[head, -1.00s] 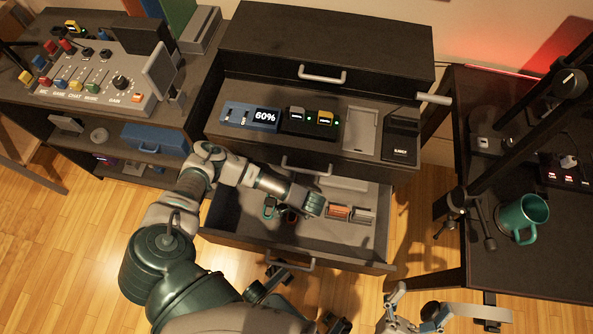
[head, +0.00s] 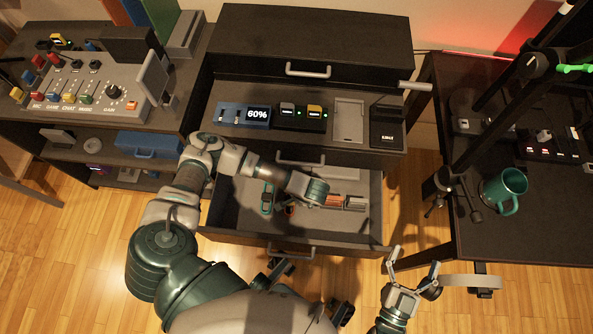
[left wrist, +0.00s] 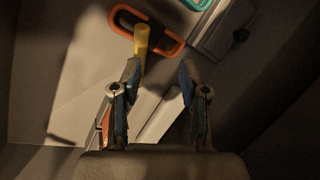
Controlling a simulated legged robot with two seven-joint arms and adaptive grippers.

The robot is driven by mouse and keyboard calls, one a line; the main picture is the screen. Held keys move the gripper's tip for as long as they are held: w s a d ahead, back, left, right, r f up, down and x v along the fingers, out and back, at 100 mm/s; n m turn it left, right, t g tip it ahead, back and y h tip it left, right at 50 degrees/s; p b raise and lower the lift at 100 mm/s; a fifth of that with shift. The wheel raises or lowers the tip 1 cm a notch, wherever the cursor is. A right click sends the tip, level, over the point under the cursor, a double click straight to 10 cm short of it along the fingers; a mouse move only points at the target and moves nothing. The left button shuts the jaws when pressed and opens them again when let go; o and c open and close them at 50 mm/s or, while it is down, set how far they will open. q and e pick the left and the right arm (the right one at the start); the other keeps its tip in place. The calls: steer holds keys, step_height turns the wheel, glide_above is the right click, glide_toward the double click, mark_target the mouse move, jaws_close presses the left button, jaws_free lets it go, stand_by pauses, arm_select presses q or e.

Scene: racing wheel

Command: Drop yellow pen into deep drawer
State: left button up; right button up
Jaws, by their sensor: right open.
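The deep drawer (head: 345,248) is pulled open below the cabinet in the head view. My left arm reaches over it, and its fingers are hidden there below the wrist. In the left wrist view my left gripper (left wrist: 160,72) is open, with a clear gap between its blue-padded fingers. The yellow pen (left wrist: 141,40) shows just beyond the left-hand fingertip, overlapping an orange-rimmed loop (left wrist: 168,42). I cannot tell whether the pen touches the finger or the loop. I cannot make out the pen in the head view. My right gripper (head: 413,266) is open and empty, right of the drawer.
Inside the drawer are a teal-rimmed item (head: 267,197) and orange and grey blocks (head: 348,202). A cabinet top (head: 310,40) and a shallow device tray (head: 348,120) stand above. A teal mug (head: 503,188) is on the right-hand desk. A mixer (head: 75,85) is at left.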

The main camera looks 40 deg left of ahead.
arm_select(q)
steer(key=p+v, duration=0.1)
steer(key=v, duration=0.3)
steer(key=shift+d+r, duration=0.15)
steer(key=shift+r, duration=0.2)
arm_select(e)
steer(key=f+g, duration=0.2)
steer(key=f, duration=0.1)
steer(key=shift+d+f+g+h, duration=0.2)
steer(key=shift+f+g+h, duration=0.1)
steer(key=shift+g, duration=0.1)
steer(key=shift+w, duration=0.15)
arm_select(q)
steer(key=shift+s, duration=0.1)
